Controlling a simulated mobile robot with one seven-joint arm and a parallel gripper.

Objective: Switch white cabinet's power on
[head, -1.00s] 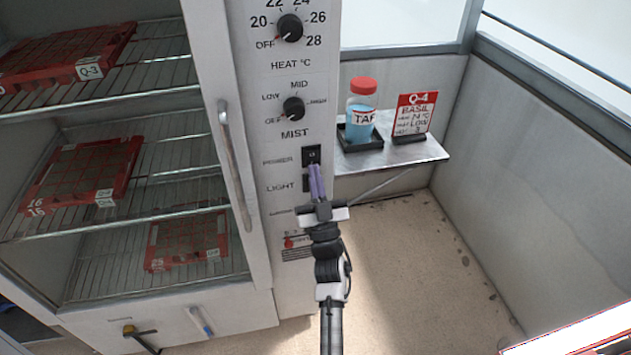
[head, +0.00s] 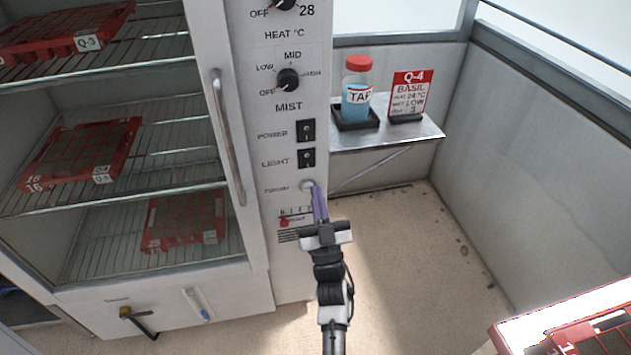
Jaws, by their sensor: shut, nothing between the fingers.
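The white cabinet (head: 262,215) stands at the left with its control column facing me. The black POWER rocker switch (head: 306,131) is on the column, with the black LIGHT rocker switch (head: 306,158) just below it. Both switches are in clear view; I cannot tell their on or off state. My gripper (head: 318,190) is shut and empty, its purple fingers pointing up at the column. The fingertips are below the LIGHT switch, by a round pale button (head: 307,185) that they partly overlap. I cannot tell if they touch it.
Above the switches are the MIST knob (head: 288,79) and the HEAT knob (head: 284,3). A vertical door handle (head: 228,137) runs left of the column. A small shelf (head: 415,134) at the right holds a TAP bottle (head: 356,90) and a Q-4 card (head: 408,97).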

